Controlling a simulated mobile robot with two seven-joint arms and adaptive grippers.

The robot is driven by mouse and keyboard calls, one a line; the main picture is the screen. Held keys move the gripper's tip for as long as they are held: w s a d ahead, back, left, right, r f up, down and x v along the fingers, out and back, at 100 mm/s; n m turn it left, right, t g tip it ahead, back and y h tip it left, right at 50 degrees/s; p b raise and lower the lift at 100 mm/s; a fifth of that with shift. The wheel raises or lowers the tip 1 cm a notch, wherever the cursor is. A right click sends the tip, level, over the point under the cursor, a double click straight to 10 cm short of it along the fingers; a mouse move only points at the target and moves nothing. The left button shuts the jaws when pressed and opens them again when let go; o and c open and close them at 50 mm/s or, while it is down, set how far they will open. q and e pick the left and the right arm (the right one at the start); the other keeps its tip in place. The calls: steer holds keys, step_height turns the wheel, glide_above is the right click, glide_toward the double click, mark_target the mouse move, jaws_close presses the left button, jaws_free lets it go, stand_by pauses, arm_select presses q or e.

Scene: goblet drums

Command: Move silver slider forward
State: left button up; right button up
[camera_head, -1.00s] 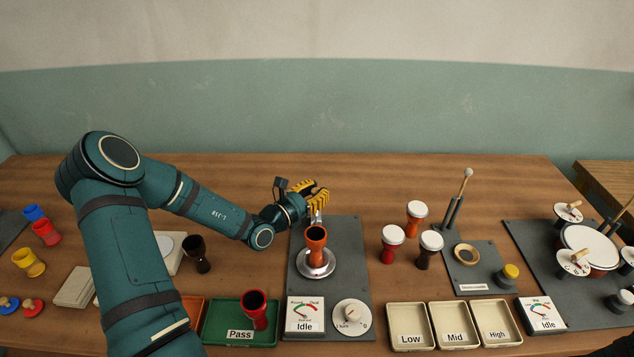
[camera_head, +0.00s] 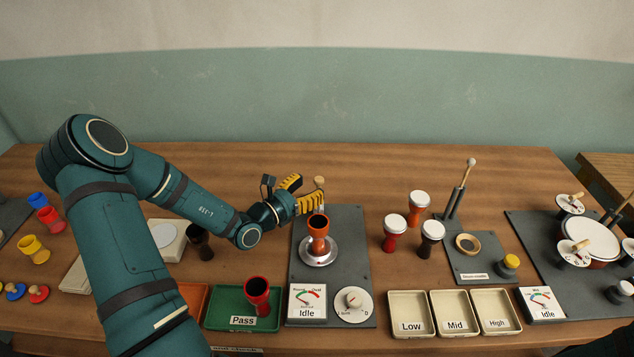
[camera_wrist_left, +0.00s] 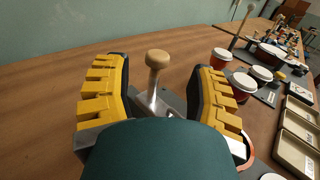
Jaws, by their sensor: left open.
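The silver slider (camera_wrist_left: 152,97) is a metal lever with a round wooden knob (camera_wrist_left: 157,58) on top. Its knob also shows in the head view (camera_head: 319,182), at the far end of a dark grey plate (camera_head: 340,225), behind an orange drum shell (camera_head: 318,232) on a silver disc (camera_head: 318,254). My left gripper (camera_head: 301,192) is open, with yellow fingers just left of the knob in the head view. In the left wrist view the lever appears between the spread fingers (camera_wrist_left: 160,97), apart from both. The lever's lower part is hidden by my gripper. My right gripper is not in view.
An Idle gauge (camera_head: 306,303) and a white dial (camera_head: 352,305) stand at the plate's near end. White-topped drums (camera_head: 419,203) stand to the right, near the Low, Mid and High trays. A green Pass tray (camera_head: 220,313) is at front left. The table behind the plate is clear.

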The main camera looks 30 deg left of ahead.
arm_select(q)
steer(key=v, duration=0.8)
steer(key=shift+d, duration=0.1)
steer(key=shift+d, duration=0.1)
